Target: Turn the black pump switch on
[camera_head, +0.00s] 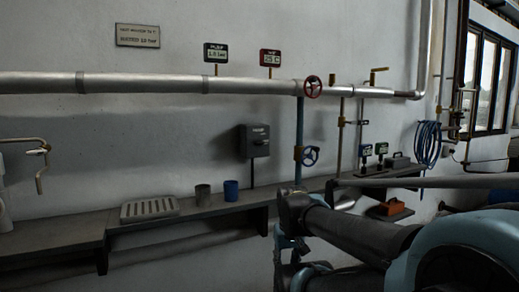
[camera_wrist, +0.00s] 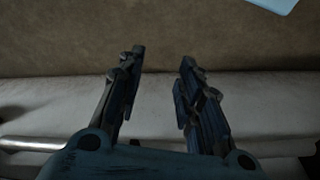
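The black pump switch (camera_head: 254,140) is a dark wall box with small pale lettering, mounted under the horizontal pipe in the head view. A small lever or knob shows on its front; its setting is too small to tell. A dark conduit runs down from the box to the shelf. My gripper (camera_wrist: 160,68) is open in the wrist view, with its two fingers apart and nothing between them. My arm fills the lower right of the head view, below and right of the switch. The switch does not show in the wrist view.
A shelf (camera_head: 185,213) below the switch holds a slotted tray (camera_head: 149,208), a grey cup (camera_head: 202,194) and a blue cup (camera_head: 230,190). A red handwheel (camera_head: 312,86) and a blue handwheel (camera_head: 310,155) stand to the right. The wall left of the switch is clear.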

